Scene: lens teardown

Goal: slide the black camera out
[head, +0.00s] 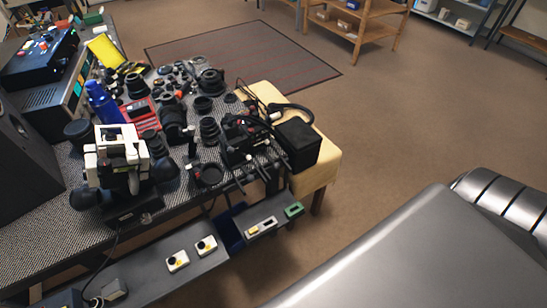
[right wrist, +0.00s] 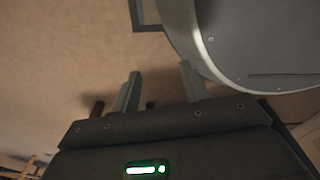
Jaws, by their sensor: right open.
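Several black camera and lens parts crowd the grey textured table (head: 45,235) in the head view. I cannot tell for sure which one is the black camera. A dark body with a lens-like barrel (head: 172,120) stands near the middle of the clutter. A black boxy thing (head: 298,143) sits at the table's right end, with cables beside it. My right gripper (right wrist: 158,88) shows in the right wrist view, its two fingers apart and nothing between them. Brown floor lies beyond them. My left gripper is in neither view.
A white and black device (head: 122,152) stands at the table's front left. A blue bottle (head: 100,102) and a red device (head: 139,113) are behind it. A yellow block-like surface (head: 326,166) is at the right end. Open floor (head: 400,130) lies right of the table.

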